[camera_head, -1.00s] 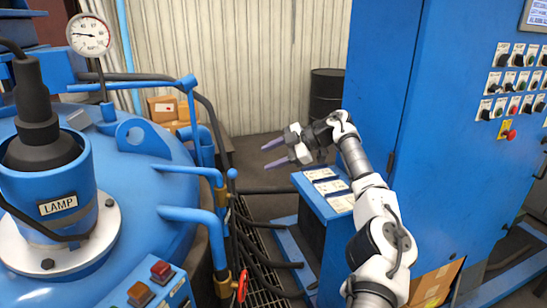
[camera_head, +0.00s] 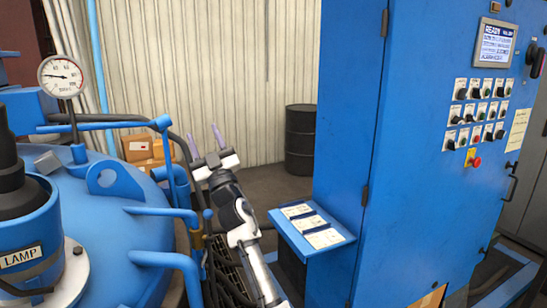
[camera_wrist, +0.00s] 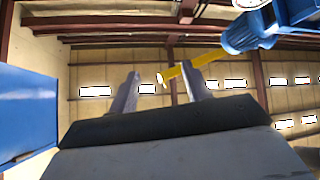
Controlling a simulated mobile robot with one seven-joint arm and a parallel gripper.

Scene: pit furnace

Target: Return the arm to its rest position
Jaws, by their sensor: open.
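My gripper (camera_head: 204,143) is open and empty, with its two purple-grey fingers pointing up and apart. In the head view it stands between the blue furnace (camera_head: 105,215) on the left and the blue control cabinet (camera_head: 345,100) on the right. My arm reaches up from the bottom edge of that view. In the wrist view the two fingers of my gripper (camera_wrist: 158,92) point up towards the ceiling, with nothing between them.
A small blue shelf with cards (camera_head: 330,255) juts from the cabinet beside my arm. Blue pipes (camera_head: 165,212) and a pressure gauge (camera_head: 62,76) stand at left. A black drum (camera_head: 301,140) and cardboard boxes (camera_head: 138,147) are behind. A blue motor (camera_wrist: 247,32) hangs overhead.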

